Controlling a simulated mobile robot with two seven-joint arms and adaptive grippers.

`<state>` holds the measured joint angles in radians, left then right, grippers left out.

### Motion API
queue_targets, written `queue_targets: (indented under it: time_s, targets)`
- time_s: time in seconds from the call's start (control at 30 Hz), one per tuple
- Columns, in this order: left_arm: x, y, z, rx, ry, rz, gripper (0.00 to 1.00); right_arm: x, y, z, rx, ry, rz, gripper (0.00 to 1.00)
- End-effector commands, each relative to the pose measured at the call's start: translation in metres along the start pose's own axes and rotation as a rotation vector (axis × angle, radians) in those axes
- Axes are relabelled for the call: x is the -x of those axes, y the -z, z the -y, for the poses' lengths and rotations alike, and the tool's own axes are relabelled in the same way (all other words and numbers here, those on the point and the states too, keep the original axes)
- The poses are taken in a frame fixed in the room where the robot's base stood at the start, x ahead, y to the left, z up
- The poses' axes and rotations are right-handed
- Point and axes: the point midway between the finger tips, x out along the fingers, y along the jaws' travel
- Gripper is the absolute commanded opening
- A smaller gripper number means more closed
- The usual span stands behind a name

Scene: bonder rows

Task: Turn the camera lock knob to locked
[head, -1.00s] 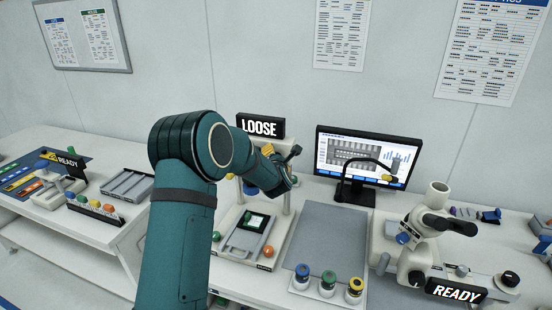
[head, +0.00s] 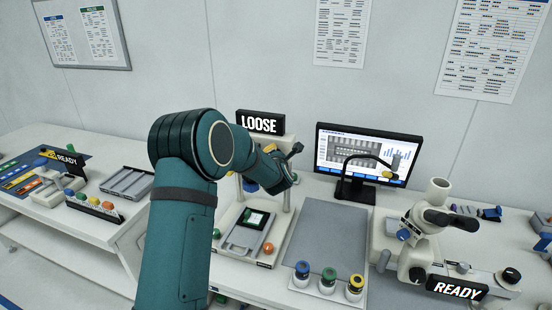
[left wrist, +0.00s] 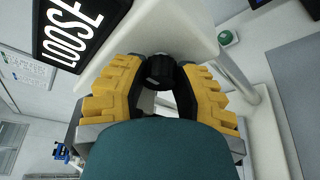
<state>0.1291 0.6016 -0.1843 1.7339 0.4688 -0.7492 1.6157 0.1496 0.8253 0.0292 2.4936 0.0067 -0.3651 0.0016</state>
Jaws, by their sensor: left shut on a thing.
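The camera lock knob is a black round knob (left wrist: 159,70) on the pale head of the camera stand, seen in the left wrist view. My left gripper (left wrist: 160,82) has yellow fingers with dark pads, shut on the knob from both sides. In the head view my left gripper (head: 284,172) is at the stand, mostly hidden behind my own teal arm, and the knob cannot be made out clearly there. A black sign (head: 260,122) on top of the stand reads LOOSE; it also shows in the left wrist view (left wrist: 75,35). My right gripper is not in view.
Below the stand is a fixture (head: 248,232) with green and orange buttons. A grey mat (head: 325,228), three capped jars (head: 328,281), a monitor (head: 366,158) with a bent lamp, and a microscope (head: 425,230) stand to the right. A second bench (head: 85,150) is at left.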

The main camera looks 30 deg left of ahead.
Motion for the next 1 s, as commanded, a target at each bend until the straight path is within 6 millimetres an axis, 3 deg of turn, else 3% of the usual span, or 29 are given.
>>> queue_targets:
  time_s: [0.4,0.83,1.0]
  targets:
    - [-0.002,0.004,0.006,-0.293,-0.125,0.000,0.00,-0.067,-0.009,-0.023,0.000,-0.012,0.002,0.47]
    - [-0.002,0.005,0.007,-0.671,-0.281,-0.001,0.00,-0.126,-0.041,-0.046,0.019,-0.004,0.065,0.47]
    - [-0.002,0.005,0.007,-0.820,-0.344,-0.002,0.00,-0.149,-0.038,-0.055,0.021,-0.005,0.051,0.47]
